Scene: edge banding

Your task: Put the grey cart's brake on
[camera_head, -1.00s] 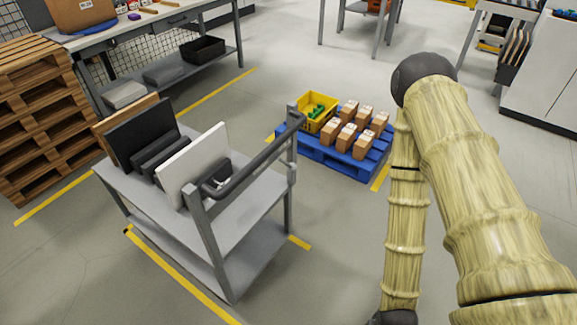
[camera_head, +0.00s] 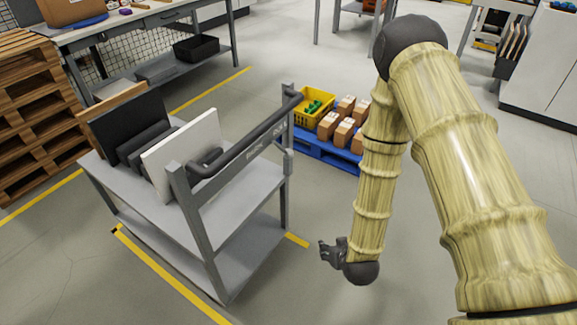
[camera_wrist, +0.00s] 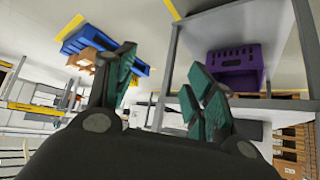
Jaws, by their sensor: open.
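The grey cart (camera_head: 246,206) stands left of centre in the head view, with a dark push handle (camera_head: 245,140) at its near right end. Several dark and white panels (camera_head: 183,150) stand upright on its top. My gripper (camera_head: 326,252) is low, to the right of the cart and apart from it. In the wrist view my gripper (camera_wrist: 160,90) has its teal-padded fingers spread with nothing between them. The wrist view looks tilted and shows grey shelf framing (camera_wrist: 172,62), probably the cart, close by. I cannot make out the brake in either view.
A blue pallet (camera_head: 325,149) with boxes and a yellow crate (camera_head: 310,104) lies behind the cart. A workbench (camera_head: 130,32) and stacked wooden pallets (camera_head: 35,115) stand at the left. A purple crate (camera_wrist: 235,65) shows in the wrist view. Floor between cart and arm is clear.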

